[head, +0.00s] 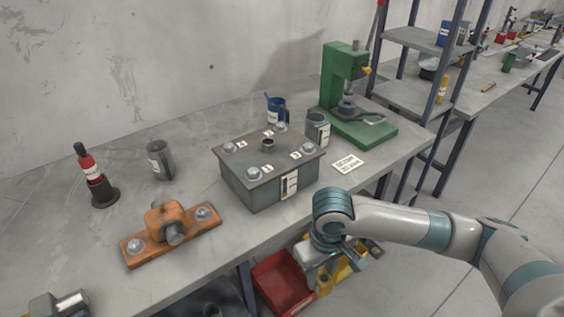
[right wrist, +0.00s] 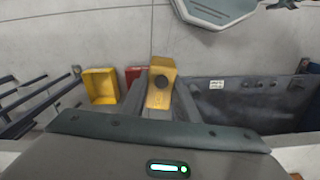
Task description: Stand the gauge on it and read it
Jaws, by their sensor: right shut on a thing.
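My right gripper (head: 328,258) hangs low in front of the bench edge in the head view. It is shut on a yellow block (right wrist: 160,85) with a dark round spot, which sits between the fingers in the right wrist view. I cannot tell for sure whether this block is the gauge. A grey metal box (head: 250,190) stands on the bench, with bolts, small labels and a short round collar (head: 268,145) on its lid. The box is up and left of the gripper, apart from it. My left gripper is not in view.
On the bench (head: 200,255) are an orange block on a bolted base (head: 165,223), a red-and-black bottle (head: 92,175), mugs, a card (head: 347,163) and a green press (head: 345,90). A red bin (head: 280,282) is below. Shelving stands right.

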